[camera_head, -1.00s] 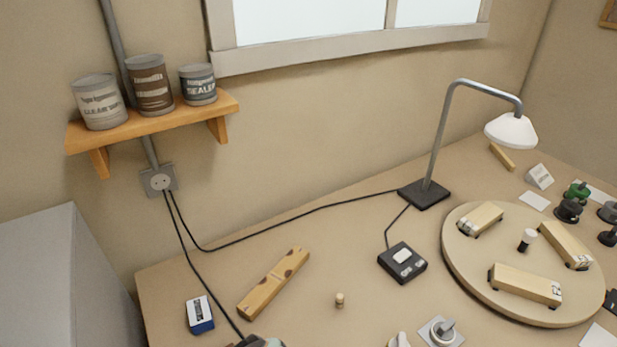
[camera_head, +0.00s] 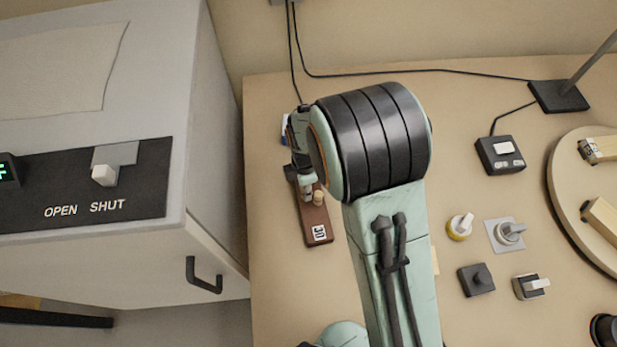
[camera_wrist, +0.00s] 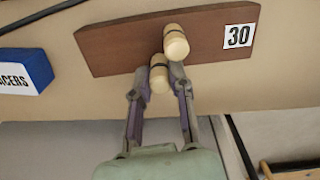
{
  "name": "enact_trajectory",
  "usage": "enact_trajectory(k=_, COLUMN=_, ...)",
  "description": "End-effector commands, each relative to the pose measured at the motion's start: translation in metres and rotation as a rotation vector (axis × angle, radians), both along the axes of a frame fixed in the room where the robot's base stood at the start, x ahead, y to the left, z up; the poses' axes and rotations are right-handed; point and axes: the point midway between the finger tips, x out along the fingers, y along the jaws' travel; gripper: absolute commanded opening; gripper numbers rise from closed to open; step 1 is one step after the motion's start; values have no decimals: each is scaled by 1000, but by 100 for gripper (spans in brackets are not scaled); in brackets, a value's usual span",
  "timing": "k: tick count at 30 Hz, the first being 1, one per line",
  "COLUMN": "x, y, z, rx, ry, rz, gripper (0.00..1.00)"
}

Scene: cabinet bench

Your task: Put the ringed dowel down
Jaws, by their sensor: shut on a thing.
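In the wrist view, two pale dowels with dark rings show close together. The nearer dowel (camera_wrist: 159,75) is between the fingertips of my gripper (camera_wrist: 160,80), which is shut on it. The other dowel (camera_wrist: 176,42) is just beyond, by the right fingertip, over a brown board (camera_wrist: 115,48) labelled 30. I cannot tell whether the held dowel touches the board. In the head view, my gripper (camera_head: 306,188) is over the brown board (camera_head: 316,226), with one dowel (camera_head: 319,197) visible beside it. My arm hides part of the bench.
A blue spacers box (camera_wrist: 22,66) lies left of the board in the wrist view. In the head view, a grey cabinet (camera_head: 215,240) stands left of the bench. Several knobs and a black switch box (camera_head: 500,155) are to the right, near a round board (camera_head: 565,200).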

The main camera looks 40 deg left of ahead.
Motion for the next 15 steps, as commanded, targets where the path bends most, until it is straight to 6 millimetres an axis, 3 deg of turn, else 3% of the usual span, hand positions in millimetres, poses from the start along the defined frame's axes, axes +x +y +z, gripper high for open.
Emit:
enact_trajectory(k=13, x=0, y=0, z=-9, rx=0, ry=0, rz=0, gripper=6)
enact_trajectory(k=14, x=0, y=0, z=-9, rx=1, ry=-1, rz=0, gripper=28)
enact_trajectory(k=15, x=0, y=0, z=-9, rx=1, ry=-1, rz=0, gripper=41)
